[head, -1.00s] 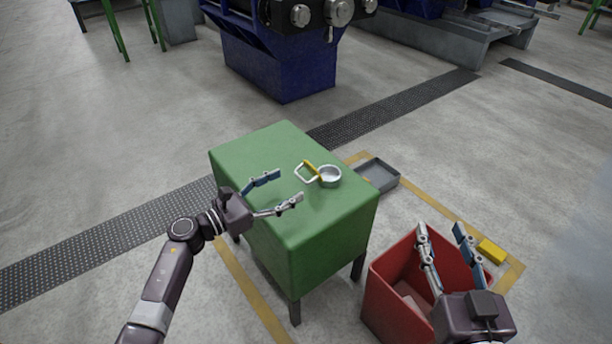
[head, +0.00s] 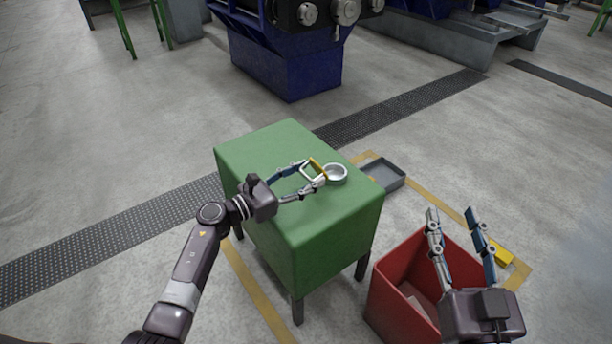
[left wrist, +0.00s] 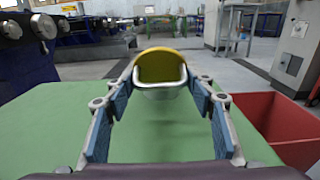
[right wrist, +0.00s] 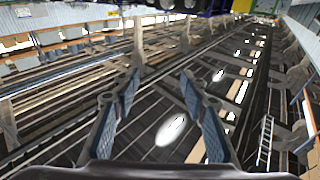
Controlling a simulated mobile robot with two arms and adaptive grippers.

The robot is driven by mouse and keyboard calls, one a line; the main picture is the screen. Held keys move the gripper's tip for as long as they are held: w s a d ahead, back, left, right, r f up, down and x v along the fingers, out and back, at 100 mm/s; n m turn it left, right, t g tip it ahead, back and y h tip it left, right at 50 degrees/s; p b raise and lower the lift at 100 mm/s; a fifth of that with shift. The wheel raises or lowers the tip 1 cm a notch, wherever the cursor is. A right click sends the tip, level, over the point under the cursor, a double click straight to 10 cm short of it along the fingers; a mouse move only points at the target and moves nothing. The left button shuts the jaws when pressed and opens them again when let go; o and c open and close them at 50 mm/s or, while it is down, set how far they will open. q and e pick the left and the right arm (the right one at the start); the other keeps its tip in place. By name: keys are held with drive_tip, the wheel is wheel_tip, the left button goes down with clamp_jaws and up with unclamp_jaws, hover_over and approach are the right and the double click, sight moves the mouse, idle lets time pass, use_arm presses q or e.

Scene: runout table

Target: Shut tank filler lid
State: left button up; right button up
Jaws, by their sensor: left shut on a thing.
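The tank is a green box (head: 265,165) on legs. The silver filler neck (head: 336,173), a short round ring, sits on its top. The yellow lid (head: 318,165) stands raised at the neck's left side, with a silver loop handle on its left. In the left wrist view the lid (left wrist: 160,66) fills the space between the fingertips, with the handle below its face. My left gripper (head: 312,172) is shut on the lid, a finger on each side; the exact contact is hard to see. My right gripper (head: 452,213) is open and empty above a red bin.
The red bin (head: 395,285) stands on the floor right of the tank. A grey tray (head: 383,175) lies behind the tank's right corner. Blue machinery (head: 285,65) stands further back. The tank top is otherwise clear.

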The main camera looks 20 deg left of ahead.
use_arm(q)
drive_tip(key=c, duration=0.8)
